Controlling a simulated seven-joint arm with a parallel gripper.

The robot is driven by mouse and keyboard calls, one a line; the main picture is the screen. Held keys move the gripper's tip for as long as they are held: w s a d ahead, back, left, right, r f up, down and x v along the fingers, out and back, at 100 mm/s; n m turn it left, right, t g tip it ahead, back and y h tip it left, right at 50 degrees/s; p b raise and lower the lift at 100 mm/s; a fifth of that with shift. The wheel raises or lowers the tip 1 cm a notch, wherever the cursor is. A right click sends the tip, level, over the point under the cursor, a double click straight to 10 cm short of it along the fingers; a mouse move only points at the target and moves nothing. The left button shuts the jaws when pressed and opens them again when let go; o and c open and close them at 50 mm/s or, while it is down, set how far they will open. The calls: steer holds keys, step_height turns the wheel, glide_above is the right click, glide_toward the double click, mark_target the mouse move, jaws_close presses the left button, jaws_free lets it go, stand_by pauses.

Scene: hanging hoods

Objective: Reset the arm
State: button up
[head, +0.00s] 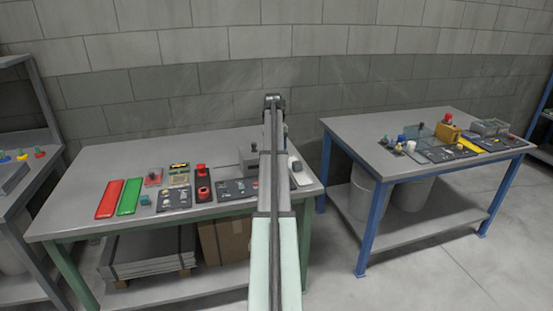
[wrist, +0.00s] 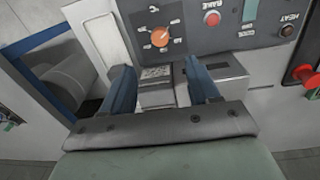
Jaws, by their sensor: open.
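My arm reaches out from the bottom centre of the head view over the green-legged table (head: 110,160). Its far end is in front of the table's right part, and the fingers are not clear there. In the wrist view my gripper (wrist: 158,72) is open, with two blue fingers apart and nothing held between them. Beyond the fingertips are a grey box-like part and a dark control panel (wrist: 185,22). The panel has an orange knob (wrist: 159,37) and a red button (wrist: 212,18). I cannot tell whether the fingers touch anything.
The table carries a red tray (head: 109,199), a green tray (head: 130,196), a red device (head: 203,187) and dark panels. A blue-legged table (head: 345,130) with several devices stands at right. In the wrist view a red mushroom button (wrist: 304,74) is at right. A grey block wall is behind.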

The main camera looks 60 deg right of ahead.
steer(key=shift+r, duration=0.65)
